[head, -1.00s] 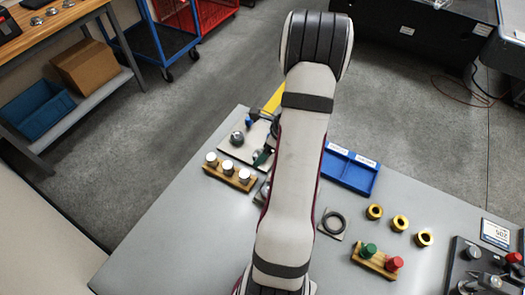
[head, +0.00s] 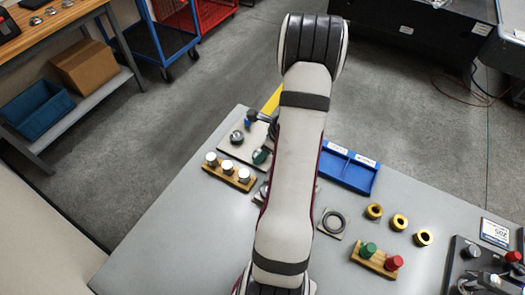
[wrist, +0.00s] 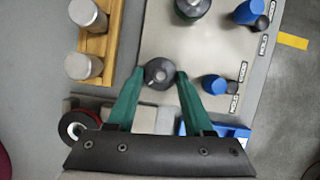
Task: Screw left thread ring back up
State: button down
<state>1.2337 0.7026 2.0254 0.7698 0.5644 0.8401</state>
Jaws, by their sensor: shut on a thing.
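In the wrist view my gripper (wrist: 161,78) is shut on a dark grey round piece (wrist: 158,74) with a paler bump at its middle. Its two green fingers press on it from the left and right, over the edge of a pale grey plate (wrist: 160,30). Whether this piece is the left thread ring I cannot tell for certain. A similar dark round piece with green around it (wrist: 192,7) stands on the plate at the top. In the head view the plate lies at the far left of the table, and my arm hides most of the grip.
Two blue-handled parts (wrist: 214,84) stand on the plate at right. A wooden rack (head: 229,174) with silver-capped pegs is beside it. A blue tray (head: 347,172) and several gold rings (head: 399,222) lie to the right. The table's front left is clear.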

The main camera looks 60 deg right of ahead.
jog(key=n, duration=0.2)
jog(key=n+y, duration=0.1)
jog(key=n, duration=0.1)
jog(key=n+y, duration=0.1)
jog(key=n, duration=0.1)
jog(key=shift+w+d+g, duration=0.1)
jog(key=shift+d+g, duration=0.15)
jog(key=shift+g, duration=0.15)
jog(key=n, duration=0.2)
jog(key=n+g+y, duration=0.1)
jog(key=n, duration=0.2)
jog(key=shift+w+d+g+y, duration=0.15)
jog(key=shift+w+g+y, duration=0.05)
jog(key=shift+g+y, duration=0.1)
jog(key=n, duration=0.2)
jog(key=n+g, duration=0.1)
jog(key=n, duration=0.1)
jog(key=n+g, duration=0.1)
jog(key=n, duration=0.1)
jog(key=shift+w+y, duration=0.25)
jog(key=shift+y, duration=0.05)
jog(key=n+g, duration=0.1)
jog(key=n, duration=0.1)
jog(key=n+g, duration=0.1)
jog(key=n, duration=0.2)
jog(key=shift+w+n, duration=0.2)
jog(key=shift+n, duration=0.1)
jog(key=shift+c, duration=1.4)
grip_release()
